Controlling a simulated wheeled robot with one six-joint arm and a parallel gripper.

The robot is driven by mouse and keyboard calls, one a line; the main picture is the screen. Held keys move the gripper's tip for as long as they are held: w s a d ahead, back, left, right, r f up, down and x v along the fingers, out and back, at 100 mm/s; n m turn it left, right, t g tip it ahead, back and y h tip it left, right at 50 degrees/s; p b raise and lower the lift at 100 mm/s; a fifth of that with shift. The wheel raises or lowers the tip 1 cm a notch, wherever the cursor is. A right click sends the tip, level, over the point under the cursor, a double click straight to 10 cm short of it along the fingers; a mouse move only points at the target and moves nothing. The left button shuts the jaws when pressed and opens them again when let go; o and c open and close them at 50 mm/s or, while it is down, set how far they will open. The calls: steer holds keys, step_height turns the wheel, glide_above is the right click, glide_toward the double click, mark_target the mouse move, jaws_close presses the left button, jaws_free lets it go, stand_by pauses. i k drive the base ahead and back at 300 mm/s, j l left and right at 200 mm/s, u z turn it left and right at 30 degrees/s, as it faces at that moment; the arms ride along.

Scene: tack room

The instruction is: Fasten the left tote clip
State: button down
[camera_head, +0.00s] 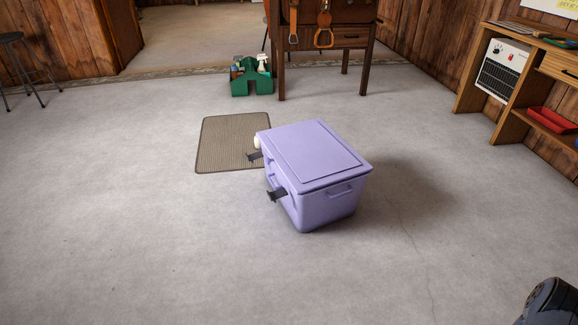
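A lilac tote (325,208) stands upright on the floor near the middle of the view, with its lid (315,151) lying shut on top. Two dark clips stick outward from its left-facing side, apart from the lid edge: a far one (255,155) and a near one (275,195). The far one lies slightly further left in the picture. A recess shows in the wall between them. Latch details are too small to make out. My gripper is not in view; only a dark rounded part of my arm shows at the bottom right corner, well away from the tote.
A brown mat (225,143) lies just behind and left of the tote. A green caddy (252,80), a wooden table (330,25) and a stool (22,62) stand farther back. A wooden bench (495,100) lines the right wall. The floor in front and left is clear.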

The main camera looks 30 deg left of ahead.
mark_target(258, 154)
steer(key=j+u, duration=0.4)
steer(key=i+j+u, duration=0.15)
steer(key=u, duration=0.3)
steer(key=i+j+u, duration=0.1)
steer(key=j+u, duration=0.15)
steer(key=u, duration=0.15)
steer(key=i+j+u, duration=0.15)
steer(key=u, duration=0.3)
steer(key=i+j+u, duration=0.15)
steer(key=u, duration=0.25)
steer(key=i+j+u, duration=0.25)
steer(key=i+u, duration=0.25)
steer(key=i, duration=0.2)
steer(key=i+z, duration=0.5)
steer(key=z, duration=0.2)
steer(key=i+j+z, duration=0.2)
steer(key=z, duration=0.15)
steer(key=i+j+z, duration=0.1)
steer(key=i+z, duration=0.15)
steer(key=z, duration=0.2)
steer(key=i+j+z, duration=0.15)
steer(key=i+z, duration=0.15)
steer(key=z, duration=0.2)
steer(key=i+j+z, duration=0.2)
steer(key=z, duration=0.25)
